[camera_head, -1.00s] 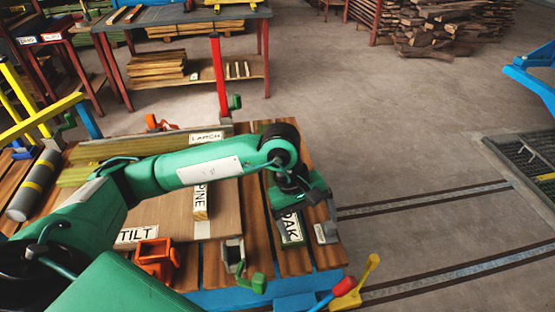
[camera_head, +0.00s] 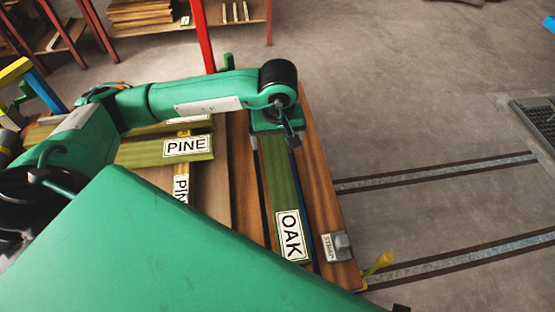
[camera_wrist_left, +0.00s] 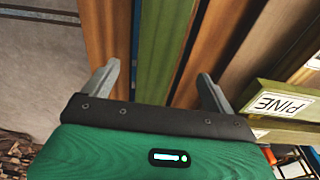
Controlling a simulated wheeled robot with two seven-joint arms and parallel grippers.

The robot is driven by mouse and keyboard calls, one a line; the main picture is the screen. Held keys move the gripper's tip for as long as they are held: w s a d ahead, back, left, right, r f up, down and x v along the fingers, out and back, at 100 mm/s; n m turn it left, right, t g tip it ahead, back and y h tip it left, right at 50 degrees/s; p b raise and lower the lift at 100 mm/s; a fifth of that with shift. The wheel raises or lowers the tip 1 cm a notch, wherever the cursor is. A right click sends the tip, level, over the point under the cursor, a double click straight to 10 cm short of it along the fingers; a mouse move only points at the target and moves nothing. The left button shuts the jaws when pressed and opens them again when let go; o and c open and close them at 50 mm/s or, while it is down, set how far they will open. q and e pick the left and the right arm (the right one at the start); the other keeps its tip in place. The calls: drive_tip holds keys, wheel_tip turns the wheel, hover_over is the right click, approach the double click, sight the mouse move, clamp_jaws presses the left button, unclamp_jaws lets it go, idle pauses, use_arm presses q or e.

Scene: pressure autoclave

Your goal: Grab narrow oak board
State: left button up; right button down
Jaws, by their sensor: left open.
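The oak board (camera_head: 283,190) is a narrow greenish board with a white "OAK" label on its near end. It lies lengthwise on the brown slatted top in the head view. My left gripper (camera_head: 275,142) is open over the board's far part, pointing down. In the left wrist view, the green board (camera_wrist_left: 167,45) runs between the two spread fingers of the left gripper (camera_wrist_left: 160,82), with a gap on both sides. I cannot tell how far the fingertips are above the board. My right gripper is not in view.
A board labelled "PINE" (camera_head: 150,151) lies to the left, with another PINE-labelled piece (camera_head: 181,188) beside it. A grey block marked "STRAP" (camera_head: 337,247) sits at the near right. A red post (camera_head: 203,35) stands behind. Floor to the right is open.

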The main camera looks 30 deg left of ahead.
sight(277, 160)
use_arm(q)
drive_tip(key=f, duration=0.3)
drive_tip(key=shift+w+a, duration=0.1)
drive_tip(key=shift+w, duration=0.1)
drive_tip(key=shift+s+f, duration=0.1)
drive_tip(key=shift+f, duration=2.6)
drive_tip(key=shift+r, duration=0.1)
drive_tip(key=c, duration=1.6)
